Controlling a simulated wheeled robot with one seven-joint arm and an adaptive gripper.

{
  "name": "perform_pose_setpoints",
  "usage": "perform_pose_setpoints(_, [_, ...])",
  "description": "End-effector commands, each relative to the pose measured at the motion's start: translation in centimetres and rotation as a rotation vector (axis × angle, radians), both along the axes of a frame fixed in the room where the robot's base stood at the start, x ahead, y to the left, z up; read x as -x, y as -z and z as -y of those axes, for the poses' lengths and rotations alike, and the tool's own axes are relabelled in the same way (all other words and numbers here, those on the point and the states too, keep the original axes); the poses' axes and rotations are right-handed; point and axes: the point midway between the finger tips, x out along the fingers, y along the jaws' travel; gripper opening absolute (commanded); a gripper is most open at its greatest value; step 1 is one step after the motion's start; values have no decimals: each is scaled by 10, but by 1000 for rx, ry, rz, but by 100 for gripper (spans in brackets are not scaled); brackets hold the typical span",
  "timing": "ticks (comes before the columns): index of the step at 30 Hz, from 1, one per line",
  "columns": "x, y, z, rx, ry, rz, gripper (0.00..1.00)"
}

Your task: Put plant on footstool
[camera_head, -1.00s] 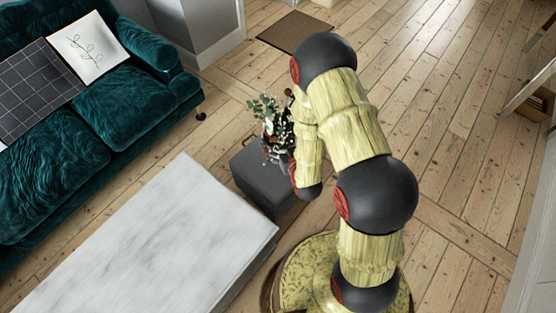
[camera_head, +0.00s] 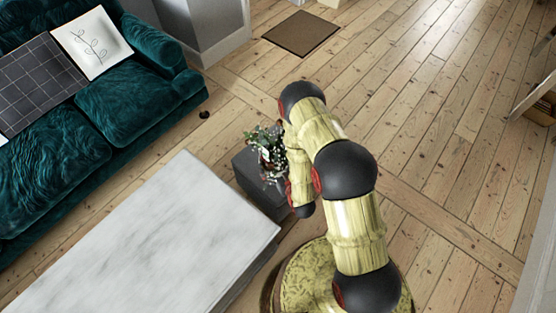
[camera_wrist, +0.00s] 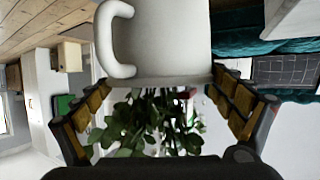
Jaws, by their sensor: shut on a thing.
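The plant (camera_head: 266,147) is a leafy green bunch in the head view, over the dark grey footstool (camera_head: 257,192). I cannot tell whether it touches the footstool's top. In the wrist view its green leaves (camera_wrist: 150,125) lie between my fingers, beside a white mug-like pot (camera_wrist: 170,40) with a handle on the left. My gripper (camera_wrist: 162,82) is shut on the plant, with a finger on each side. In the head view my arm partly hides the plant and the footstool.
A white marble-topped table (camera_head: 150,240) stands close to the footstool's left. A teal sofa (camera_head: 135,100) with cushions is behind it at the left. A brown mat (camera_head: 301,33) lies on the floor at the back. Bare floorboards (camera_head: 440,130) are clear to the right.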

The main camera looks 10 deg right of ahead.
Motion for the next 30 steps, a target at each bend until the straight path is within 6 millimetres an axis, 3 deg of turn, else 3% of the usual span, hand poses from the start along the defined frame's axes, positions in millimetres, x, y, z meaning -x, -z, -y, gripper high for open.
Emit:
perform_pose_setpoints(5, [-22,8,-3,-1,-1,12,34])
perform_pose_setpoints(17, [-94,41,-14,-1,0,12,34])
perform_pose_setpoints(24, [-121,76,-17,-1,-1,10,34])
perform_pose_setpoints(30, [-131,87,-19,-1,-1,10,34])
